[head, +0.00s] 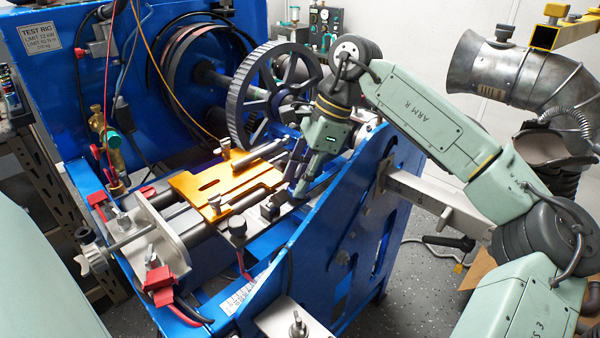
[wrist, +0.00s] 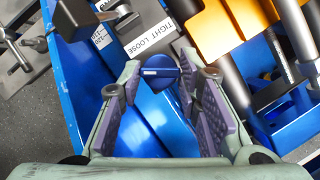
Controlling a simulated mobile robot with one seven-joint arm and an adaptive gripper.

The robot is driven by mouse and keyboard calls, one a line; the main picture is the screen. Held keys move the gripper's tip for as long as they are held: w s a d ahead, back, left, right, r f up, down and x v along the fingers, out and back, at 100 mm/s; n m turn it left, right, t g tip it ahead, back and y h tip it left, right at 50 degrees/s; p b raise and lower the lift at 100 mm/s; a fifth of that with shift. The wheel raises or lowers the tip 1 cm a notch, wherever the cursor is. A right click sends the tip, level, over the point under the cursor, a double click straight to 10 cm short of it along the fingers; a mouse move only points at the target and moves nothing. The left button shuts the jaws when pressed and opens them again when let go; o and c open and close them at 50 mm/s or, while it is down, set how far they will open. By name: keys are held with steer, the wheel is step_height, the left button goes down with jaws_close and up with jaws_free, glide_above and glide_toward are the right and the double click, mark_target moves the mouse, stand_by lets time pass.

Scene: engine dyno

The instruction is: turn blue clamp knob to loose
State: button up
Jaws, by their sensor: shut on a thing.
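The blue clamp knob (wrist: 160,62) shows in the wrist view, with a pale line across its face lying nearly level in the picture. A white label reading TIGHT and LOOSE (wrist: 150,35) is just beyond it. My gripper (wrist: 159,75) has its purple-padded fingers on either side of the knob and is shut on it. In the head view my gripper (head: 309,178) reaches down beside the right end of the orange plate. There the fingers and frame make the knob hard to make out.
The orange plate (head: 205,187) lies on rails left of my gripper. A large dark toothed wheel (head: 243,108) stands close behind it. The blue side frame (head: 365,225) rises close to the right. A silver clamp (head: 110,245) and red clips (head: 160,283) sit at the front left.

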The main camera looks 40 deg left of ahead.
steer(key=shift+n, duration=0.4)
steer(key=o, duration=1.2)
steer(key=shift+c, duration=0.2)
steer(key=shift+r, duration=0.1)
steer(key=v, duration=1.2)
steer(key=shift+a, duration=0.2)
